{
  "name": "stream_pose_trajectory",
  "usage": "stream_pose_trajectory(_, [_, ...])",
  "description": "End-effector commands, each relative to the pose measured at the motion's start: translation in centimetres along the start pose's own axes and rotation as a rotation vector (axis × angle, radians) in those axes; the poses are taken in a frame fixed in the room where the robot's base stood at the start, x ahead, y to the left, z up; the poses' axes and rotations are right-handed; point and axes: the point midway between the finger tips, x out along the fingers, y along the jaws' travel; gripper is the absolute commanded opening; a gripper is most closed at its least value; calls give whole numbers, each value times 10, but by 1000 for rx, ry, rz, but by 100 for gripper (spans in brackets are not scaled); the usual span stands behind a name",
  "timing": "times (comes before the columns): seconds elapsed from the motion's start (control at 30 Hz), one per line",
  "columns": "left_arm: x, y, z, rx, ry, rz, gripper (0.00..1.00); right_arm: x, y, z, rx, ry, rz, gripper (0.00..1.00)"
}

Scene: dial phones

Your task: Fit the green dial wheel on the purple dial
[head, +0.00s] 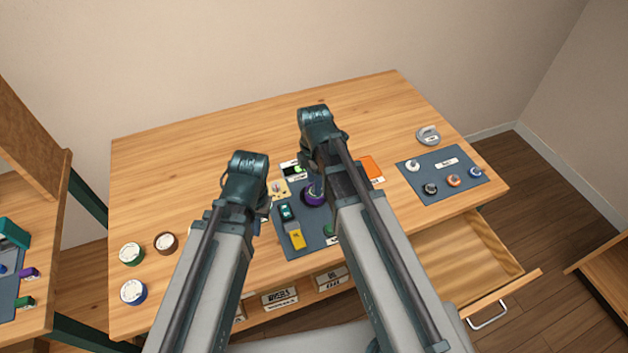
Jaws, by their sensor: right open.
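The purple dial (312,199) sits on the dark mat in the middle of the table, partly covered by my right arm. A small green piece (328,230) shows on the same mat beside that arm; its shape is mostly hidden. A round green-rimmed disc with a white top (131,254) lies at the table's left; I cannot tell which of these is the green dial wheel. My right gripper (318,184) points down above the purple dial, open, with its fingertips largely hidden. My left gripper (243,185) is left of the mat, its fingers hidden behind its wrist.
The middle mat (280,228) also bears a yellow tool (296,236). A right mat (436,190) holds several small knobs. Brown (166,243) and blue (133,292) discs lie at left. A drawer (465,262) stands open at the front right. The table's back is clear.

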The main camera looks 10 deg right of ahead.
Motion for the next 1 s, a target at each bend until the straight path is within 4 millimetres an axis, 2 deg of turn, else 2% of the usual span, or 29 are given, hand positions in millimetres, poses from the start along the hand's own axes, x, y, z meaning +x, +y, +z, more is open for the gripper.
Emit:
stream_pose_trajectory(0.03, [-12, -1, 1, 0, 0, 0, 0, -12, 0, 0, 0, 0, 0, 50])
stream_pose_trajectory(0.6, [-96, -9, 6, 0, 0, 0, 0, -96, 0, 0, 0, 0, 0, 50])
stream_pose_trajectory(0.77, [-107, -10, 6, 1, 0, 0, 0, -108, 0, 0, 0, 0, 0, 50])
stream_pose_trajectory(1.0, [-107, -10, 6, 1, 0, 0, 0, -108, -2, -2, 20, -1, -1, 50])
